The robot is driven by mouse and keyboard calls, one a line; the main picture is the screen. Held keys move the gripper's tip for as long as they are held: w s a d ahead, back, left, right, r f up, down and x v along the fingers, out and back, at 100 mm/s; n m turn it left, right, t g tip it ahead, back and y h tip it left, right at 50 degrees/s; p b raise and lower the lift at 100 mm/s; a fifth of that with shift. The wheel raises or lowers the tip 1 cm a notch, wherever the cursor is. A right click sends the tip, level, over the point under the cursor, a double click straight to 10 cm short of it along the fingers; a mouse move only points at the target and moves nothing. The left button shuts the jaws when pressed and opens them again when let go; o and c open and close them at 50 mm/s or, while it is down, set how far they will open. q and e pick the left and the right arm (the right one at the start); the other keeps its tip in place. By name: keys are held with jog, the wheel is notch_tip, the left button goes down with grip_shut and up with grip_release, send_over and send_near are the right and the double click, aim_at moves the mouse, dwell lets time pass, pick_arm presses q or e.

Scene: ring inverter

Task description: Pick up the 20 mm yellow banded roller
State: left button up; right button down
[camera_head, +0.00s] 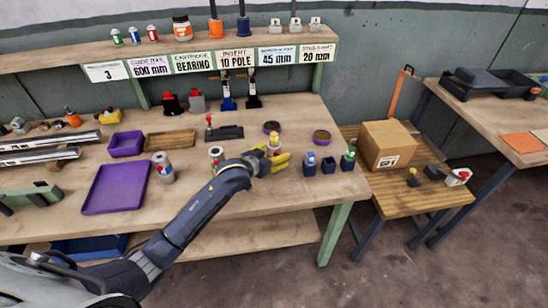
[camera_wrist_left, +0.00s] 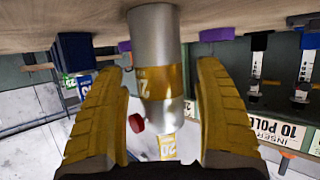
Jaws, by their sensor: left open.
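The yellow banded roller (camera_wrist_left: 155,40) is a silver cylinder with a yellow band marked "20". In the left wrist view it stands between the two yellow fingers of my left gripper (camera_wrist_left: 161,80). The gripper is open, with a visible gap at each side of the roller. In the head view my left gripper (camera_head: 277,161) is at the roller on the bench, right of the middle. Only the roller's pale top (camera_head: 273,139) shows there; the fingers hide the lower part. My right gripper is in neither view.
Another roller (camera_head: 216,155) stands just left of my gripper, and one more (camera_head: 164,168) stands by the purple tray (camera_head: 113,187). Small dark blue bins (camera_head: 328,166) are close on the right. A cardboard box (camera_head: 387,144) sits farther right.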

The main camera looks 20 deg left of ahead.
pick_arm(q)
jog(key=shift+w+r, duration=0.1)
grip_shut()
dwell(0.6)
